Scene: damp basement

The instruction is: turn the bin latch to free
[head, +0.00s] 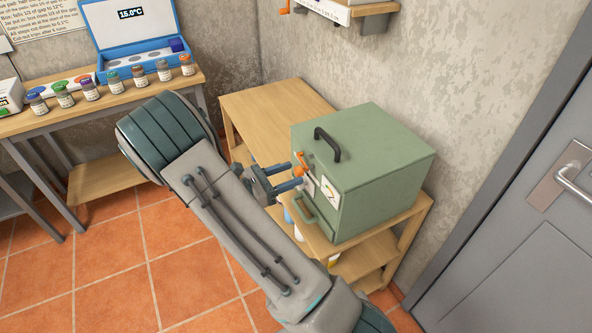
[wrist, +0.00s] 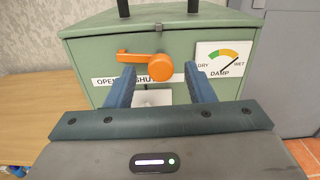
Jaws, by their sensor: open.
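The bin is a green box (head: 385,165) on a wooden stand, and its front fills the upper wrist view (wrist: 90,50). Its orange latch (wrist: 153,68) has a round hub, with a thin arm pointing left. The latch also shows in the head view (head: 301,160). A white label (wrist: 105,81) under it reads OPEN at left and SHUT at right, partly covered by my left finger. My gripper (wrist: 159,68) is open, with its blue fingers on either side of the hub. I cannot tell whether they touch it. In the head view, my gripper (head: 296,176) is close to the bin's front.
A damp gauge (wrist: 224,59) on the bin's front has its needle towards WET. A black handle (head: 327,145) tops the bin. A wooden bench (head: 270,105) lies behind, bare on top. A grey door (head: 520,220) stands at right. Several bottles (head: 138,76) stand on the left table.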

